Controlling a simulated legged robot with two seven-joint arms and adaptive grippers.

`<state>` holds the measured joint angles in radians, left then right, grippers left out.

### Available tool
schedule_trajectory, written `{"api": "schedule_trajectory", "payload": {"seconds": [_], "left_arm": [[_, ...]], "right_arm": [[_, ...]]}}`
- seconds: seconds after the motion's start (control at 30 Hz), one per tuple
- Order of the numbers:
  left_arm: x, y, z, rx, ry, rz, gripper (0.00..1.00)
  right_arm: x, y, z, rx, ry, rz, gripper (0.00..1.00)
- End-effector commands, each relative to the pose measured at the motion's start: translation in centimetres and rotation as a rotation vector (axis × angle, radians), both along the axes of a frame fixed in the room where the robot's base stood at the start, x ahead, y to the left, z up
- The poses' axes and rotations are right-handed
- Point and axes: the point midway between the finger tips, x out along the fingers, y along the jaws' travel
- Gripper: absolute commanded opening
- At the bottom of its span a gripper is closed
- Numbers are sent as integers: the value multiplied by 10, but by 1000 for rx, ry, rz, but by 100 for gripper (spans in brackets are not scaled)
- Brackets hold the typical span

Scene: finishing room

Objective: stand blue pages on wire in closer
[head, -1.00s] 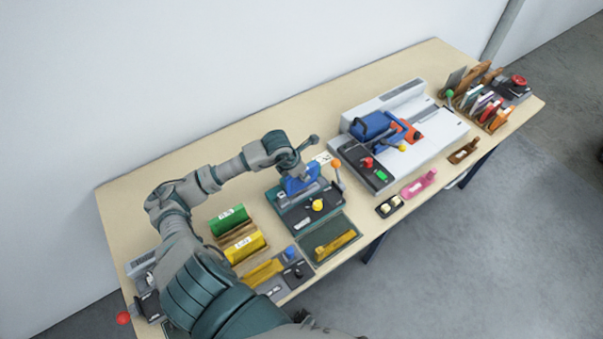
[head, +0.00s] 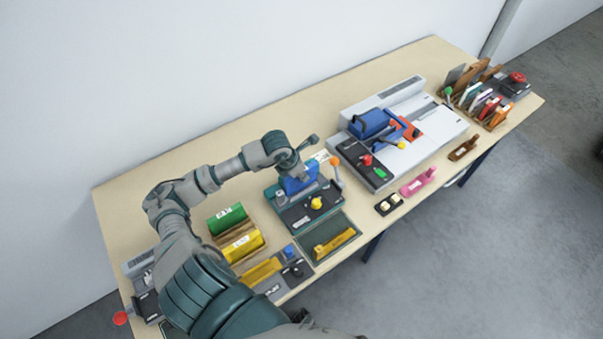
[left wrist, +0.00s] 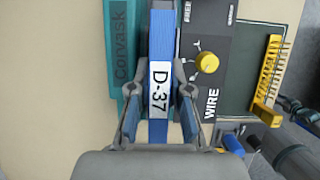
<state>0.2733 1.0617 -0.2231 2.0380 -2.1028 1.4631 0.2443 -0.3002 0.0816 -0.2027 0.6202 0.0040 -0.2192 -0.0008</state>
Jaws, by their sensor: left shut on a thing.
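The blue pages (left wrist: 162,40), a thick block labelled D-37, are between the fingers of my left gripper (left wrist: 159,95), which is shut on them. In the head view the pages (head: 299,181) are upright at the teal closer (head: 276,208), with my left gripper (head: 295,163) above. The closer (left wrist: 122,50) has a dark panel marked WIRE with a yellow dial (left wrist: 207,62) right of the pages. The wire under the pages is hidden, so I cannot tell whether they touch it. Dark parts, probably of my right gripper (left wrist: 290,107), show at the right edge; its jaws are unclear.
Green (head: 226,218) and yellow (head: 241,243) blocks stand in a holder to the left. A dark mat with a yellow comb (head: 334,243) lies in front of the closer. A white machine (head: 440,126) stands to the right. The table behind is clear.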

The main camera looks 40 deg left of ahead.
Motion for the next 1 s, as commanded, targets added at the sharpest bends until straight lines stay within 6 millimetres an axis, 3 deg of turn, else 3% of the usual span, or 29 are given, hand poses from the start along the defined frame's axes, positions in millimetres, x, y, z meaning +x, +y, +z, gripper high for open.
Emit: {"api": "schedule_trajectory", "payload": {"seconds": [1.0], "left_arm": [[0,0,-16,0,-1,0,0]], "right_arm": [[-3,0,-15,0,4,0,40]]}}
